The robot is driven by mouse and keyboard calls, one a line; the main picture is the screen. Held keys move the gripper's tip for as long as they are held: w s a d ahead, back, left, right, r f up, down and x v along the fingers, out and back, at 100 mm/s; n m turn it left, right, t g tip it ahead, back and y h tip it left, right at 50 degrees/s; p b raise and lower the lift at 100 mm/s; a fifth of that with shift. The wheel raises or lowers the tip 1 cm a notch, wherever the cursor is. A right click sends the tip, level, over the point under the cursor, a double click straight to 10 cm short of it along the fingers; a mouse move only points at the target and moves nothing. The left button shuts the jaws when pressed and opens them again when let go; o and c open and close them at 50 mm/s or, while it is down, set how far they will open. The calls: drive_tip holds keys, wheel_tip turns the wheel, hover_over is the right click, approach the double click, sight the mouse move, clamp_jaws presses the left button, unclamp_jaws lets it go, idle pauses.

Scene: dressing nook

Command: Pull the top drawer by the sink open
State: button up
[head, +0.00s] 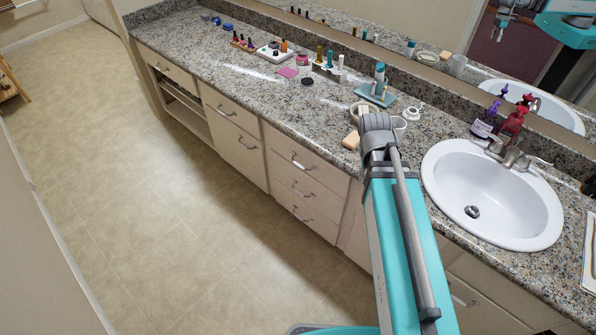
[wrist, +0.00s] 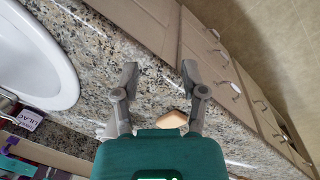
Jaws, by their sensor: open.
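In the head view, the top drawer (head: 318,172) is the uppermost of three stacked cream drawers, left of the white sink (head: 455,215). Its front sits flush and closed under the counter edge, with a silver bar handle (head: 301,163). In the wrist view, my gripper (wrist: 159,70) is open and empty. Its two fingers are spread over the speckled counter near its front edge, apart from the handles. Pale drawer fronts with several handles show there at upper right; I cannot tell surely which is the top drawer. My arm hides the fingers in the head view.
The granite counter (head: 240,75) holds nail polish bottles, a teal tray (head: 373,96) and soap bottles (head: 512,123). A tan soap-like block (head: 351,140) lies near the front edge, close to my gripper in the wrist view (wrist: 172,119). The tiled floor (head: 150,210) before the drawers is clear.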

drive_tip(key=w+a+f+n+h+b, duration=0.2)
drive_tip(key=w+a+f+h+b, duration=0.3)
drive_tip(key=w+f+b, duration=0.45)
drive_tip(key=n+t+h+b, duration=0.4)
drive_tip(key=t+h+b, duration=0.4)
drive_tip(key=b, duration=1.9)
approach(298, 166)
drive_tip(key=v, duration=0.3)
drive_tip(key=shift+d+r, duration=0.1)
drive_tip(key=shift+r, duration=0.15)
drive_tip(key=shift+d, duration=0.1)
drive_tip(key=x, duration=0.4)
drive_tip(key=b+x, duration=0.1)
drive_tip(key=x, duration=0.4)
drive_tip(key=b+x, duration=0.1)
drive_tip(key=x, duration=0.3)
drive_tip(key=shift+w+d+f, duration=0.15)
drive_tip(key=shift+d+f, duration=0.05)
drive_tip(key=shift+f, duration=0.2)
clamp_jaws()
